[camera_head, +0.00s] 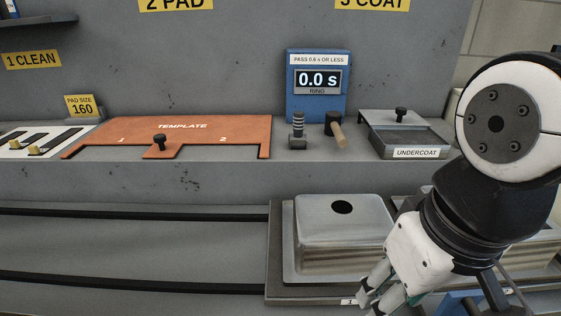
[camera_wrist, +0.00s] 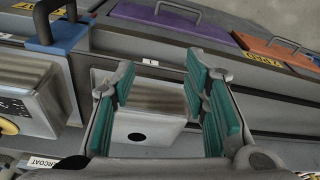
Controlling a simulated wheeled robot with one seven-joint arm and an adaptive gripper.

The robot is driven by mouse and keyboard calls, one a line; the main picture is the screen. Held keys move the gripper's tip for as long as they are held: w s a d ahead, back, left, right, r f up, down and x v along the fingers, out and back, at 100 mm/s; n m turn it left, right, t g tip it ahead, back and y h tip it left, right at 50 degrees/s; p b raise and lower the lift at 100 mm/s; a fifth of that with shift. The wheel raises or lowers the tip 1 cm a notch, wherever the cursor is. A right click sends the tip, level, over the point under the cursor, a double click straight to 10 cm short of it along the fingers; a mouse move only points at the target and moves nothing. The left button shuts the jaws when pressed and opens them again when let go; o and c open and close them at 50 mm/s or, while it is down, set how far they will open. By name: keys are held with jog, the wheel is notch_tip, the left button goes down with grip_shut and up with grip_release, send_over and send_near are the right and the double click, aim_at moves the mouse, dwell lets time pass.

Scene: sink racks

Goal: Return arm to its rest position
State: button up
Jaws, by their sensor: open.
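My gripper (camera_head: 381,293) shows at the lower right of the head view, in front of the metal sink (camera_head: 325,232). In the wrist view my gripper (camera_wrist: 165,90) has its two green-padded fingers spread wide, with nothing between them. The sink (camera_wrist: 150,102) shows beyond the fingers, with its dark round drain hole. The fingertips look clear of the sink, though the exact gap is hard to judge. My arm covers the right part of the head view and hides part of the sink area.
On the ledge are an orange template (camera_head: 180,126), a blue timer reading 0.0 s (camera_head: 318,85), a hammer (camera_head: 336,130) and an undercoat tray (camera_head: 416,137). The rails (camera_head: 130,213) at left are bare.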

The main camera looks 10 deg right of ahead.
notch_tip(320, 180, up, 11)
jog(key=t+p, duration=0.2)
jog(key=p, duration=0.7)
jog(key=shift+d+r, duration=0.15)
jog(key=shift+r, duration=0.05)
